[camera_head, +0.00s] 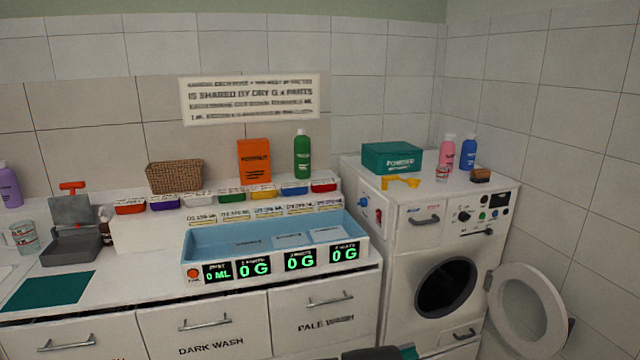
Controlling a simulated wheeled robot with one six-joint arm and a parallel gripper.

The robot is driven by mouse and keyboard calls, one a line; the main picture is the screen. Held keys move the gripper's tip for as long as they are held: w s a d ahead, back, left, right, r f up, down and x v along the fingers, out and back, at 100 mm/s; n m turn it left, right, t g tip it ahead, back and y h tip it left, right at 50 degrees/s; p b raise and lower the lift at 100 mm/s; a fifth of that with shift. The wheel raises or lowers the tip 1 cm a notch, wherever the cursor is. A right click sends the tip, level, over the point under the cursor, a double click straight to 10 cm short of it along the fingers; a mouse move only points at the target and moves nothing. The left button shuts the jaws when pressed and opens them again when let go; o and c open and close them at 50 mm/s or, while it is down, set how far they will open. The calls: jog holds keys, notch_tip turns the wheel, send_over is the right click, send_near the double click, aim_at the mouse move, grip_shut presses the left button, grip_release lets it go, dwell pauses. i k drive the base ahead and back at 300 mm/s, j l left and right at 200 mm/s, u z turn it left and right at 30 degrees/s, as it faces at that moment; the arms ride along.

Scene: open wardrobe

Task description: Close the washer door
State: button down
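The washer (404,274) is a white front-loading machine on the right. Its round drum opening (448,287) is dark and uncovered. The washer door (501,308) is a white ring with a pale grey centre. It stands open, swung out to the right of the opening. My gripper is not clearly in view. A dark shape at the bottom edge, right of centre, is cut off, and I cannot tell what it is.
A tiled wall (590,190) rises on the right beside the door. The white counter (130,280) with drawers and a blue tray (205,243) fills the left and middle. A teal box (392,158), bottles and a yellow item (400,183) stand on the washer.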

aim_at(559, 327)
jog(key=i+l+z, duration=0.4)
jog(key=i+l, duration=0.4)
jog(key=l, duration=0.2)
jog(key=i+l+z, duration=0.4)
jog(key=i+l, duration=0.3)
jog(key=i, duration=0.2)
